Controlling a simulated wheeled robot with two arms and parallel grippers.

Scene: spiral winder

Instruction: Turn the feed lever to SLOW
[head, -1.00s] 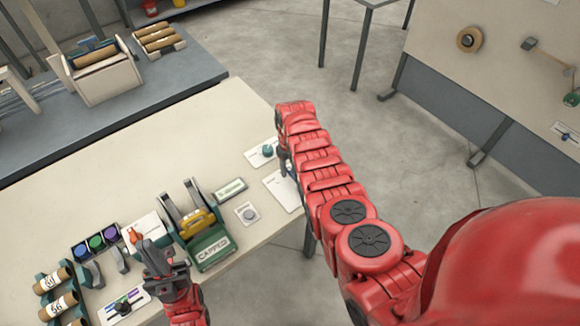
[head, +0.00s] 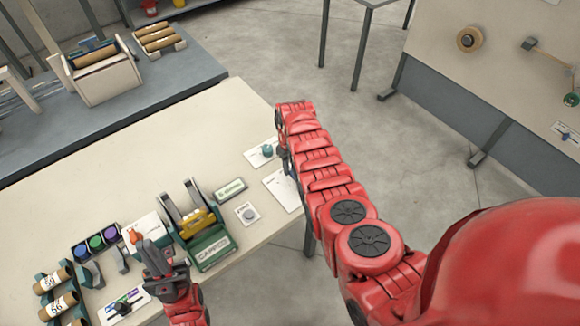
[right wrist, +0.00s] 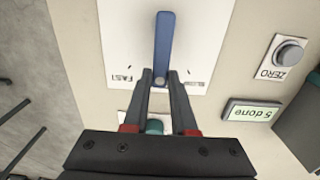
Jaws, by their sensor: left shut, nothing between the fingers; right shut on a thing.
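The feed lever (right wrist: 165,45) is a blue bar on a white plate (right wrist: 120,30) in the right wrist view. It stands nearly straight up in that picture, between the FAST mark at left and a mark at right that a finger partly hides. My right gripper (right wrist: 160,78) is shut on the lever near its lower end. In the head view my right gripper (head: 285,165) is mostly hidden by its arm, over the white plate (head: 280,188). My left gripper (head: 150,248) is shut and empty, beside the green-based machine (head: 210,248).
A ZERO button (right wrist: 289,54) and a display reading "5 done" (right wrist: 252,114) are near the lever plate. A teal knob (head: 267,150) is on another plate. Cardboard tubes (head: 60,305) and coloured discs (head: 95,242) sit at left.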

